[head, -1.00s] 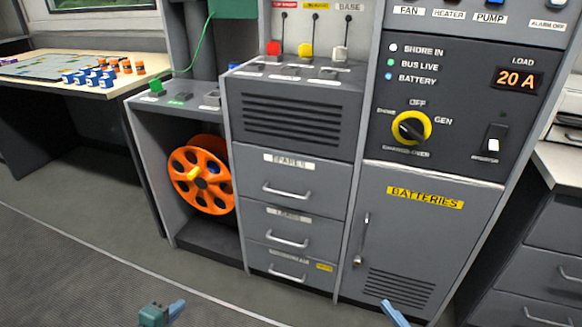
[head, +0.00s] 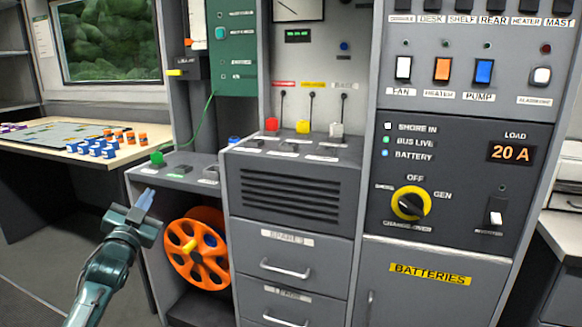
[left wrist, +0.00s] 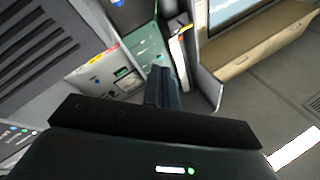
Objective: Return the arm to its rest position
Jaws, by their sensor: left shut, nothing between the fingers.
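My left gripper (head: 144,203) is raised at the left of the head view, in front of the left edge of the bay with the orange cable reel (head: 195,250). Its fingers are together and hold nothing. It is apart from the cabinet as far as I can see. In the left wrist view my left fingers (left wrist: 160,88) show as a dark closed pair pointing away from the camera, with nothing between them. My right gripper is not in the head view.
A grey cabinet holds drawers (head: 288,268), a rotary changeover switch (head: 411,204) and a row of rocker switches (head: 442,69). A table (head: 140,145) with blue and orange pieces stands at the left. Open floor (head: 40,255) lies at the lower left.

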